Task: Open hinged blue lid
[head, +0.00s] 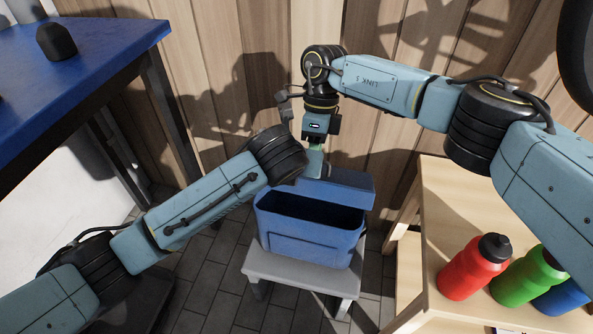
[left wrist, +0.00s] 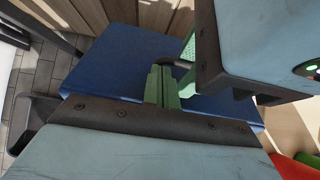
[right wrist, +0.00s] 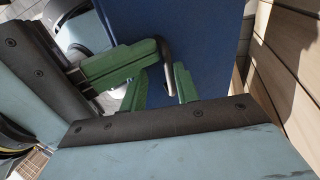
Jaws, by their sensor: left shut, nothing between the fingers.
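The blue bin (head: 310,238) stands on a grey stool, and part of its dark opening shows. Its blue lid (head: 345,187) is raised at the far side of the opening; it also shows in the left wrist view (left wrist: 120,62) and the right wrist view (right wrist: 207,40). A dark curved handle (right wrist: 167,58) is on the lid. My right gripper (right wrist: 160,75) is open, its green fingers on either side of the handle's end; I cannot tell whether they touch it. My left gripper (left wrist: 160,85) is shut and empty, close beside the right one over the lid. In the head view the arms hide the fingertips.
The grey stool (head: 300,275) bears the bin. A wooden table (head: 440,205) at the right holds a red bottle (head: 470,270), a green bottle (head: 520,278) and a blue bottle (head: 562,298). A blue-topped table (head: 80,45) stands at the left. A wooden wall (head: 225,60) is close behind.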

